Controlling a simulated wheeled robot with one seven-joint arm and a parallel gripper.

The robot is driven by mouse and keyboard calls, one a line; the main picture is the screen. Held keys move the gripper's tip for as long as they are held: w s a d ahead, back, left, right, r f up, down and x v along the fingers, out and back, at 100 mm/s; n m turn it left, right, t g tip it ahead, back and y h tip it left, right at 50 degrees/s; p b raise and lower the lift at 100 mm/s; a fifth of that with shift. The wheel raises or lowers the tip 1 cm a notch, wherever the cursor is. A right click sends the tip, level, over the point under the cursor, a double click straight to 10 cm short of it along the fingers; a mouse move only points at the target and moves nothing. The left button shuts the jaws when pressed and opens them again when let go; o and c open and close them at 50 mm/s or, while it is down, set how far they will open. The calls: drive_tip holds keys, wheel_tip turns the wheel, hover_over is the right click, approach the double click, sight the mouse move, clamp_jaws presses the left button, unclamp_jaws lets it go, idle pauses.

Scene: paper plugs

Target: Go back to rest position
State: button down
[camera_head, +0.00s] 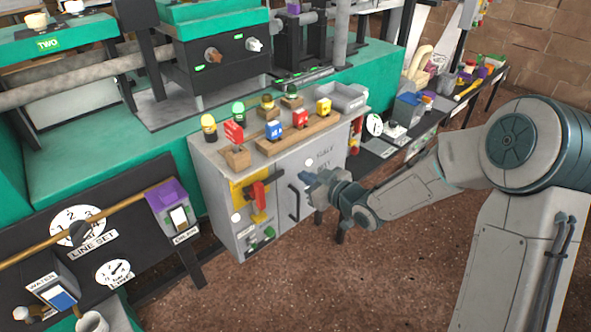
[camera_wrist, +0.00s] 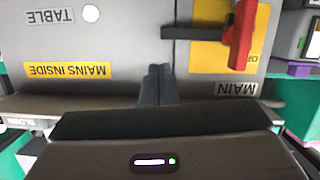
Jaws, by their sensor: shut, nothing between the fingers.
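My gripper (camera_head: 312,186) is in front of the grey cabinet (camera_head: 222,205), close to its door and the door's black handle (camera_head: 293,203). In the wrist view its two dark fingers (camera_wrist: 157,84) are together and empty. A red lever (camera_head: 258,196) on a yellow plate sits on the cabinet front to the left of my gripper. The lever also shows in the wrist view (camera_wrist: 240,35), where the cabinet appears upside down. Whether the fingertips touch the cabinet I cannot tell.
Lamps and coloured blocks stand on the cabinet top, with a grey tray (camera_head: 343,97). A green machine (camera_head: 75,160) stands behind and a black panel (camera_head: 95,245) at left. A cluttered bench (camera_head: 420,130) runs along the back right. Brown floor (camera_head: 340,285) is open in front.

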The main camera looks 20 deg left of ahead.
drive_tip(key=s+d+r+m+h+p, duration=0.25)
drive_tip(key=d+r+h+p, duration=0.4)
drive_tip(key=d+r, duration=0.35)
drive_tip(key=s+d+r+m+h+p, duration=0.2)
drive_tip(key=d+r+m+h+p, duration=0.4)
drive_tip(key=d, duration=0.6)
drive_tip(key=s+d+r+m+g+p, duration=0.2)
drive_tip(key=s+d+r+p, duration=0.2)
drive_tip(key=s+r, duration=0.4)
drive_tip(key=s+d+r+m+g+p, duration=0.2)
drive_tip(key=s+r+p, duration=0.5)
drive_tip(key=s, duration=0.5)
drive_tip(key=d+g, duration=0.1)
drive_tip(key=d, duration=0.1)
drive_tip(key=shift+d+r, duration=0.35)
drive_tip(key=shift+s+m, duration=0.1)
drive_tip(key=shift+m, duration=0.15)
